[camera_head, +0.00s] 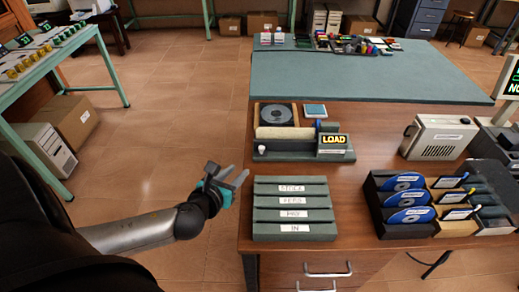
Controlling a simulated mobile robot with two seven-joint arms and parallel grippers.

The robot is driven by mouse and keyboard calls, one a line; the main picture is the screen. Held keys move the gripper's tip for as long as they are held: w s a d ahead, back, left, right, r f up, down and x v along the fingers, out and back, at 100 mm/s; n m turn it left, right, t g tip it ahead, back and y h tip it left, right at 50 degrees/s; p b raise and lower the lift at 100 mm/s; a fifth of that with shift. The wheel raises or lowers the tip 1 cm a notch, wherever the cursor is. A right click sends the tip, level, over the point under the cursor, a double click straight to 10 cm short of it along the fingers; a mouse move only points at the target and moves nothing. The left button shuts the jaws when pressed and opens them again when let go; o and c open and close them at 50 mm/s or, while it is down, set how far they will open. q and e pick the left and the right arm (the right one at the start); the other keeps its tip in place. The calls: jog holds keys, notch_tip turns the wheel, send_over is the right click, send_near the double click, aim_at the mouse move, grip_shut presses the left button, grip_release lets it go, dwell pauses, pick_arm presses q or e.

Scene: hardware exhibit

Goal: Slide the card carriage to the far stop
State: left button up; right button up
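A dark grey device with a lit yellow LOAD display (334,140) stands on the brown desk. A low dark rail base (290,156) runs along its front. A small white knob (262,149) sits at the left end of this base; it may belong to the card carriage, but I cannot make out the carriage clearly. My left gripper (240,174) is off the desk's left edge, in front of and left of the device. Its fingers are apart and empty, and it touches nothing. My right gripper is not in view.
A slotted grey rack (293,230) with labels stands in front of the device. A rack with blue discs (408,215) and a beige box (438,137) are at right. A green mat (370,85) covers the back. Bare desk (350,190) lies between the racks.

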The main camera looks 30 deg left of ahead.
pick_arm(q)
jog(key=b, duration=0.4)
send_near(261, 149)
jog(key=x, duration=0.8)
jog(key=shift+a, duration=0.1)
grip_shut()
dwell(1.3)
